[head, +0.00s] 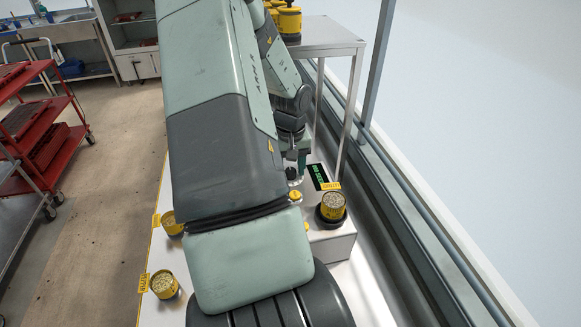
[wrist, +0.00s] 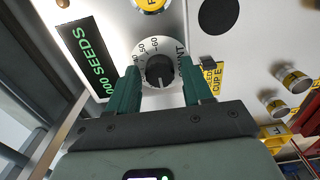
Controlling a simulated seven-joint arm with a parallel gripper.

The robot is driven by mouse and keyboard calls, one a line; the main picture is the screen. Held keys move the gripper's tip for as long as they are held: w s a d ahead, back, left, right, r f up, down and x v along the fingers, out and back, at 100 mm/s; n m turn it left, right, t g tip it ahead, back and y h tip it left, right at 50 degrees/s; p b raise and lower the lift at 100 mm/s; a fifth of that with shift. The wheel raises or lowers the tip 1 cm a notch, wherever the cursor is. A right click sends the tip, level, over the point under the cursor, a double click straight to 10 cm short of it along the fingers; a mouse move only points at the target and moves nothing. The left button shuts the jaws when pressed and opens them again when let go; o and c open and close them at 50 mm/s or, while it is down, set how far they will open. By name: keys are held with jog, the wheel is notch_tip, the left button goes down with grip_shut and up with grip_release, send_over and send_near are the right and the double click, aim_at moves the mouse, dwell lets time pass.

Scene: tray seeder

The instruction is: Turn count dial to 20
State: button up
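The count dial (wrist: 158,69) is a black knob on a white numbered ring on the seeder's light panel. Its pointer and most numbers are too small to read surely. My gripper (wrist: 160,66) has its two green fingers apart, one on each side of the dial, in the wrist view. I cannot tell whether they touch the knob. In the head view the arm hides most of my gripper (head: 296,160), which is above the panel. The seeder's display (wrist: 88,55) shows green text, "000 SEEDS", left of the dial; it also appears in the head view (head: 318,176).
A seed-filled yellow cup (head: 333,204) sits in a black holder on the seeder (head: 332,244). A yellow button (head: 295,196) is near the dial. Two tagged seed cups (head: 172,224) (head: 163,285) stand on the bench at left. A window frame runs along the right.

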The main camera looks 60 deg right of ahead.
jog(key=c, duration=0.8)
jog(key=shift+m, duration=0.4)
jog(key=m, duration=0.5)
jog(key=shift+m, duration=0.3)
jog(key=m, duration=0.5)
jog(key=shift+m, duration=0.3)
jog(key=o, duration=1)
jog(key=shift+o, duration=0.2)
